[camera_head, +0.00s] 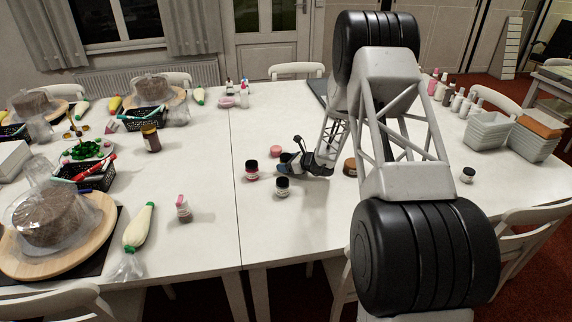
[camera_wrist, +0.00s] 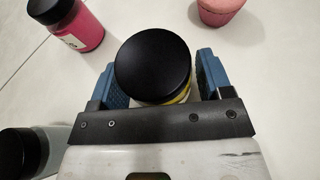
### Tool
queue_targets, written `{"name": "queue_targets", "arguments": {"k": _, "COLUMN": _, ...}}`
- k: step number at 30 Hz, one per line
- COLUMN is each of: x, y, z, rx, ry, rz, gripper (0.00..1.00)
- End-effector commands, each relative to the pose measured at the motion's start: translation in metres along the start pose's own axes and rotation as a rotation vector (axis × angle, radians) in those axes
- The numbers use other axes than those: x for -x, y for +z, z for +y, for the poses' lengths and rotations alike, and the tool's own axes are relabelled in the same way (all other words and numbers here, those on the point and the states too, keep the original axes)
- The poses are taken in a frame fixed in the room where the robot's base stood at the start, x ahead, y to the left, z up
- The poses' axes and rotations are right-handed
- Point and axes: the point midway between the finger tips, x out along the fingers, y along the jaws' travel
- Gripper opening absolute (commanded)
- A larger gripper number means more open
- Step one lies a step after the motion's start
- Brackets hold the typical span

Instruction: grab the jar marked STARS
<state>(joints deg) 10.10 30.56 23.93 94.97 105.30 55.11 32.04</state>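In the wrist view a jar with a black lid (camera_wrist: 153,66) stands between the two blue fingers of my gripper (camera_wrist: 164,75). A sliver of yellow shows below its lid; any label is hidden. The fingers are spread on either side of it, with a narrow gap at the right finger. In the head view my gripper (camera_head: 289,160) is low over the table, pointing left, and this jar is hard to make out. A pink jar with a black lid (camera_wrist: 78,27) has a partly visible label, its letters not clearly readable. I cannot read STARS on any jar.
A dark-lidded jar (camera_head: 282,187) stands close to my gripper, also at the wrist view's lower left (camera_wrist: 22,152). A pink pot (camera_head: 276,150) and a brown-lidded jar (camera_head: 350,167) are nearby. Another dark-lidded jar (camera_head: 468,174) is far right.

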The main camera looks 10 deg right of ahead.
Motion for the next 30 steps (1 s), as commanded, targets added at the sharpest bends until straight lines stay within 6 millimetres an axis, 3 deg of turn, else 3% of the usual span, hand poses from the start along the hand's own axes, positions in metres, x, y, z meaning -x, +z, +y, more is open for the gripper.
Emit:
{"name": "queue_targets", "arguments": {"k": 1, "x": 0.0, "y": 0.0, "z": 0.0, "rx": 0.0, "ry": 0.0, "rz": 0.0, "gripper": 0.65}}
{"name": "queue_targets", "arguments": {"k": 9, "x": 0.0, "y": 0.0, "z": 0.0, "rx": 0.0, "ry": 0.0, "rz": 0.0, "gripper": 0.27}}
{"name": "queue_targets", "arguments": {"k": 20, "x": 0.002, "y": 0.006, "z": 0.0, "rx": 0.001, "ry": 0.0, "rz": -0.001, "gripper": 0.27}}
{"name": "queue_targets", "arguments": {"k": 30, "x": 0.016, "y": 0.04, "z": 0.0, "rx": 0.003, "ry": -0.001, "rz": -0.002, "gripper": 0.27}}
